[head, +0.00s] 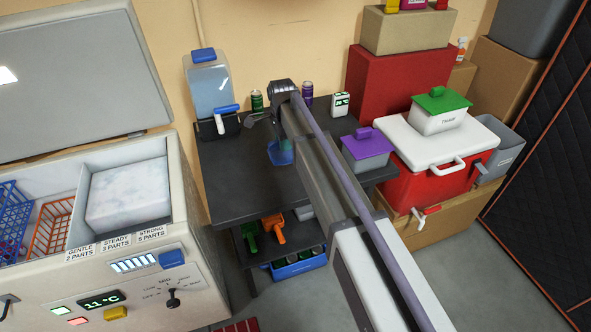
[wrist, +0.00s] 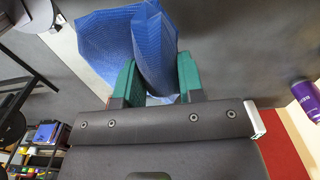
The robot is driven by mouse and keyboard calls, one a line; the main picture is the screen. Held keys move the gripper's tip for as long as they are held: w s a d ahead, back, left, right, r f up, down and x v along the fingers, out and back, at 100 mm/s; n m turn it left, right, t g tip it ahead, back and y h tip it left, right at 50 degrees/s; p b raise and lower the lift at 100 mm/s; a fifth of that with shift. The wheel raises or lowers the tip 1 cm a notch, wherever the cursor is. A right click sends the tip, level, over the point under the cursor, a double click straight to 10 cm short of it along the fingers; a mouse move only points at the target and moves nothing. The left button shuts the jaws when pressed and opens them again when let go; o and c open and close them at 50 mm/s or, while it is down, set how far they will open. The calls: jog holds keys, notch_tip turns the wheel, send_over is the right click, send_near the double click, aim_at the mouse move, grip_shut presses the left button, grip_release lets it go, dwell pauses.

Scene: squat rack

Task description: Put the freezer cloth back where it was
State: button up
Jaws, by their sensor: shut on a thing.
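The blue freezer cloth (wrist: 110,40) is a textured, folded sheet in the wrist view. My gripper (wrist: 156,84) is shut on it, with its two green fingers on either side of a fold, and the cloth flares out to the upper left. In the head view the cloth (head: 281,153) is a small blue patch beside my arm, over the dark table (head: 232,170). My arm hides part of it there, and I cannot tell how high it hangs. The chest freezer (head: 150,262) stands open at the left, its lid (head: 75,75) raised.
Inside the freezer are a blue basket (head: 14,215), an orange basket (head: 52,228) and a frosted white block (head: 130,193). A water dispenser (head: 208,85), cans and a purple-lidded tub (head: 366,150) stand on the table. A red cooler (head: 425,170) is to the right.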

aim_at(285, 169)
notch_tip(285, 169, down, 10)
jog(key=b, duration=0.8)
jog(key=shift+r, duration=0.25)
jog(key=shift+r+p, duration=0.3)
jog(key=shift+p, duration=0.05)
jog(key=shift+f, duration=0.25)
jog(key=o, duration=0.8)
jog(key=shift+r, duration=0.1)
notch_tip(285, 169, up, 13)
jog(key=p, duration=1.2)
jog(key=shift+f, duration=0.3)
